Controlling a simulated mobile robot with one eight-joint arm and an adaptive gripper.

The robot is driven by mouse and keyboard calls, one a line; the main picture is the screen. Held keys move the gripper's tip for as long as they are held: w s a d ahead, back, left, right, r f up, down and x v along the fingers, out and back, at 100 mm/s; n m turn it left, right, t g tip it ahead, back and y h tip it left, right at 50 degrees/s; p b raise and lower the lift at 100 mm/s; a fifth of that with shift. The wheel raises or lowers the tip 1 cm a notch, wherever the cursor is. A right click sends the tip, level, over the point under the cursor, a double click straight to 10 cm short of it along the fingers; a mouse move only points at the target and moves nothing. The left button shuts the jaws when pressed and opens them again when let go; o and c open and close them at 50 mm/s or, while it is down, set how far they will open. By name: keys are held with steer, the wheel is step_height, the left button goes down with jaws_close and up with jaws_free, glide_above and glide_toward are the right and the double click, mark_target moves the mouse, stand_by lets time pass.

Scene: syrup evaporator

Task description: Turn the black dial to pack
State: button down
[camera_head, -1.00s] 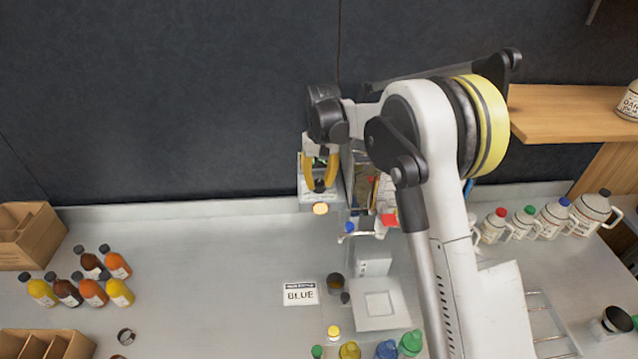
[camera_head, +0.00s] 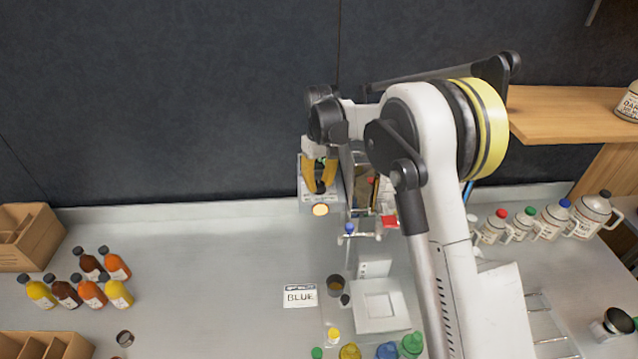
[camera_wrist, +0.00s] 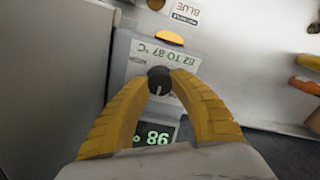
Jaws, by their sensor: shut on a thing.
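The black dial (camera_wrist: 160,80) sits on the face of a grey control box (camera_wrist: 120,85) and carries a white pointer line. The box has a label reading "82 TO 87 °C", a green display (camera_wrist: 150,138) reading 98 and an orange lamp (camera_wrist: 169,38). My gripper (camera_wrist: 160,83) has its two yellow fingers closed around the dial, one on each side. In the head view my gripper (camera_head: 320,186) is at the front of the control box (camera_head: 306,204), near the back wall. The dial's position words are not readable.
A "BLUE" sign (camera_head: 300,296) lies on the counter. A white scale (camera_head: 380,306) stands right of it. Bottles with orange and dark contents (camera_head: 90,292) stand left, near cardboard boxes (camera_head: 28,235). White jugs (camera_head: 548,218) line the right side. The counter's left middle is clear.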

mark_target(321, 183)
steer(key=c, duration=1.1)
jaws_free()
steer(key=shift+o, duration=0.2)
step_height(321, 183, up, 12)
steer(key=shift+d, duration=0.25)
